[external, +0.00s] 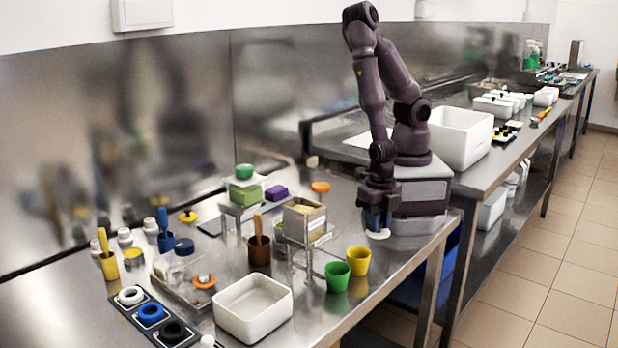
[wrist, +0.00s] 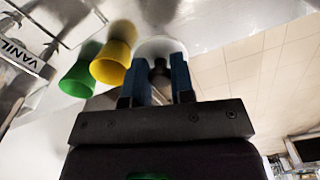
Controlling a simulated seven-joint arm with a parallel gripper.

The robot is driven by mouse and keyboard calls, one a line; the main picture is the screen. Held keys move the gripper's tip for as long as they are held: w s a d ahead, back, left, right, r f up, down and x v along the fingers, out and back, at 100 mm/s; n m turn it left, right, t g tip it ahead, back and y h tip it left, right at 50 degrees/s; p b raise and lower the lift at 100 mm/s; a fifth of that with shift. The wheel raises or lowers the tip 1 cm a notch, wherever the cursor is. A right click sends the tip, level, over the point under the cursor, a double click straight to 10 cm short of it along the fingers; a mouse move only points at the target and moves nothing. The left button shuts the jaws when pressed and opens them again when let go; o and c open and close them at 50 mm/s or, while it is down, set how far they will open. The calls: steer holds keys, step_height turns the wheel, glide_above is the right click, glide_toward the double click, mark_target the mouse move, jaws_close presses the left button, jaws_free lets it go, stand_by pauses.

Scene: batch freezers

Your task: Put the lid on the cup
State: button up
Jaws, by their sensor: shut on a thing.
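My gripper (external: 377,220) is at the right end of the near steel table, pointing down. Its blue fingers (wrist: 160,84) are shut on the dark knob of a white round lid (wrist: 152,47). The lid also shows under the fingers in the external view (external: 379,235), low over the tabletop; I cannot tell whether it touches. A yellow cup (external: 358,262) stands open to the left of and nearer than my gripper. A green cup (external: 337,278) stands open beside it. In the wrist view the yellow cup (wrist: 113,62) is just left of the lid, with the green cup (wrist: 80,75) beyond it.
A metal stand with a box (external: 304,220) is left of the cups. A white open bin (external: 253,308) stands at the front. A brown holder (external: 260,252) and several small lidded containers fill the left side. The table's front edge (external: 400,262) is close to the cups.

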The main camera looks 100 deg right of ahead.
step_height(320, 180, up, 3)
steer(key=shift+f, duration=0.2)
steer(key=shift+w+d+r, duration=0.15)
steer(key=shift+w+d, duration=0.05)
steer(key=shift+w, duration=0.1)
steer(key=w+d+r+m, duration=0.2)
steer(key=w+d+m, duration=0.3)
steer(key=w, duration=0.4)
steer(key=w+d+r+m, duration=0.3)
steer(key=w+d+m, duration=0.15)
steer(key=w, duration=0.55)
steer(key=w+d+r+m, duration=0.4)
steer(key=d+r+m, duration=0.1)
steer(key=r, duration=0.3)
steer(key=w+d+r+m, duration=0.5)
steer(key=r+m, duration=0.1)
steer(key=r, duration=0.2)
steer(key=shift+s+a+f+n, duration=1.1)
steer(key=shift+a+f+n, duration=1.05)
steer(key=shift+f+n, duration=1.55)
steer(key=shift+s+a+f+n, duration=1.15)
steer(key=shift+a+f+n, duration=0.95)
steer(key=shift+f+n, duration=1.6)
steer(key=shift+s+a+f+n, duration=1.1)
steer(key=shift+a+f+n, duration=1.5)
steer(key=shift+f, duration=1.75)
